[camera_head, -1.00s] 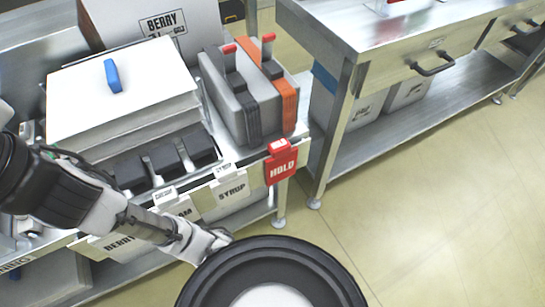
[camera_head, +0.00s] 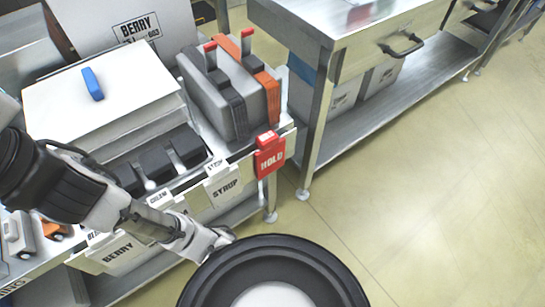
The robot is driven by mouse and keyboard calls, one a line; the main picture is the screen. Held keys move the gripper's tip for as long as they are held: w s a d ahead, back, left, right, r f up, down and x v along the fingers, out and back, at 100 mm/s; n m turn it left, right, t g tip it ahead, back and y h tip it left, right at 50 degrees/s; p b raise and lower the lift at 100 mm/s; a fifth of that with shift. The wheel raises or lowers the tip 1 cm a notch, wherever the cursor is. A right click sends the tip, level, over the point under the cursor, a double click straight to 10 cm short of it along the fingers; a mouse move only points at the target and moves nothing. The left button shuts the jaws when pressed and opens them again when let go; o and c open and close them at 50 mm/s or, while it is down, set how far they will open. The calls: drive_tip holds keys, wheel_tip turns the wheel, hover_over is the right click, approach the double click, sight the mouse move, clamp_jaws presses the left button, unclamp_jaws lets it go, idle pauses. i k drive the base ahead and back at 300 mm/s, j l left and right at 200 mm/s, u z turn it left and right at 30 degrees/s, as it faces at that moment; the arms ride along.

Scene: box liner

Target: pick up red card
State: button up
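The red card (camera_head: 269,160), printed HOLD, hangs at the front right corner of the steel table, to the right of the SYRUP label. It shows whole, with nothing in front of it. My gripper (camera_head: 222,240) is at the end of my arm, low and to the left of the card, apart from it. It is small and partly turned away, so its fingers cannot be told as open or shut. No card shows in it.
A white box with a blue handle (camera_head: 92,84) and grey containers with red-tipped levers (camera_head: 226,92) stand on the table. Label cards marked BERRY (camera_head: 117,252) and SYRUP (camera_head: 225,188) line its front edge. A second steel table (camera_head: 321,100) stands right; open floor (camera_head: 420,210) lies in front.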

sight(271, 157)
drive_tip(key=k+j+z, duration=0.2)
drive_tip(key=j+z, duration=0.2)
drive_tip(key=k+j+z, duration=0.35)
drive_tip(key=j, duration=0.15)
drive_tip(key=k+j+z, duration=0.2)
drive_tip(key=j+z, duration=0.2)
drive_tip(key=i, duration=0.5)
